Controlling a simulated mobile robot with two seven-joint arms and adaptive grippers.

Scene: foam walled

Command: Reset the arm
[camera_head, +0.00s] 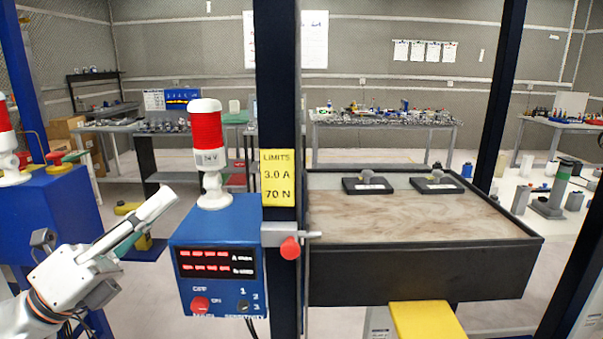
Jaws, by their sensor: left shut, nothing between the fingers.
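My left arm comes in from the lower left, with white links and an orange ring. My left gripper (152,210) points up and to the right, its fingers together and nothing held. It is in free air to the left of a blue control box (215,235) and does not appear to touch it. The box has red display rows, a red knob and a red-and-white signal lamp (207,140) on top. My right gripper is not in view.
A dark post with a yellow limits label (277,178) stands right of the box. A red-ended lever (290,248) sticks out there. A dark-sided table (420,215) bears two black blocks. Another blue box (45,215) stands at far left.

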